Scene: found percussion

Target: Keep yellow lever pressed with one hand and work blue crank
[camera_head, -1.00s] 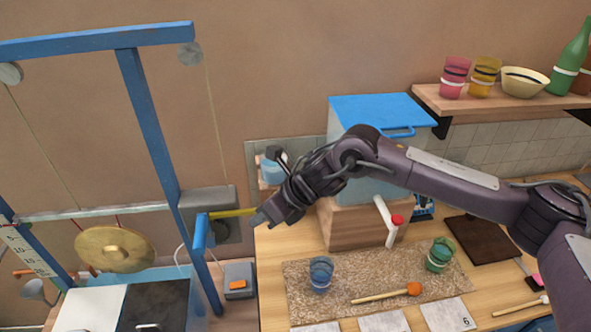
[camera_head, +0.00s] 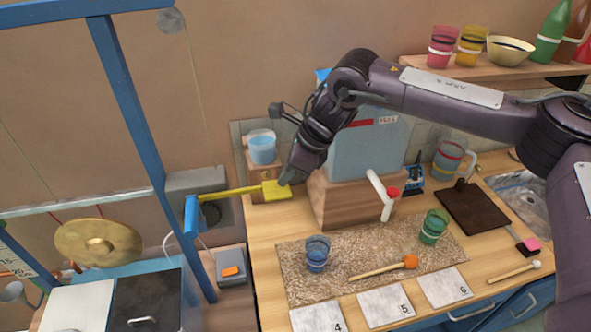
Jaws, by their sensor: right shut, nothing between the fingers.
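The yellow lever (camera_head: 232,192) sticks out to the right from a grey box (camera_head: 197,181) on the wall and ends in a flat yellow pad (camera_head: 276,191). The blue crank (camera_head: 190,217) hangs at the left side of that box, its handle upright. My right gripper (camera_head: 286,179) is shut and empty, its tip at the right end of the yellow pad; I cannot tell whether it touches or sits just above. My left gripper is not in view.
A gong (camera_head: 98,243) hangs at the left under a blue frame (camera_head: 130,100). A water tank (camera_head: 368,150) on a wooden block stands behind my right arm.

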